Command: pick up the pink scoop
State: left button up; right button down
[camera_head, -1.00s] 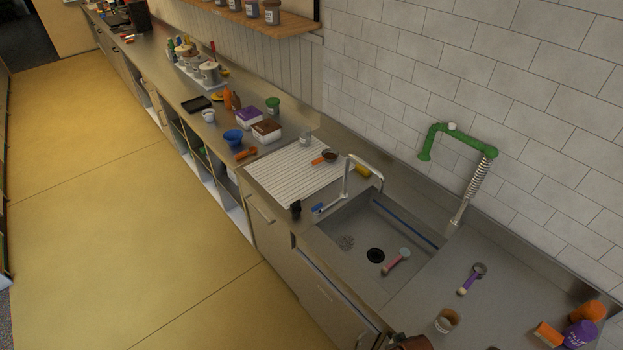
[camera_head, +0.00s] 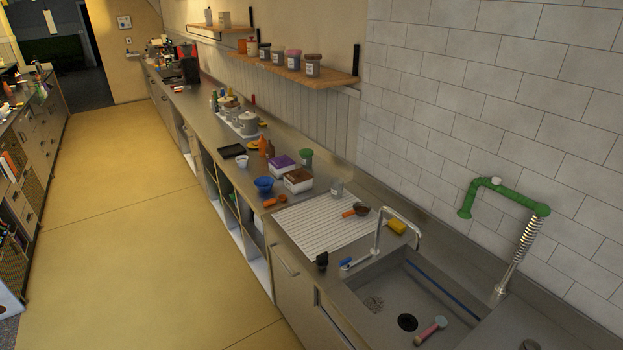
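The pink scoop (camera_head: 430,330) lies in the sink basin (camera_head: 375,275) at the bottom right of the head view. Its pink handle points to the lower left and its pale grey head to the upper right. It lies beside the dark round drain (camera_head: 407,322). Neither of my grippers shows in this view.
A chrome tap (camera_head: 390,225) and a green spring-hose tap (camera_head: 505,200) stand by the sink. A white ribbed drainboard (camera_head: 310,222) holds an orange-handled scoop (camera_head: 355,211). A yellow sponge (camera_head: 397,227) lies behind the sink. Tubs and bottles line the counter; the yellow floor (camera_head: 130,230) is clear.

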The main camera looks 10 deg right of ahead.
aim_at(441, 322)
jog(key=z, duration=1.4)
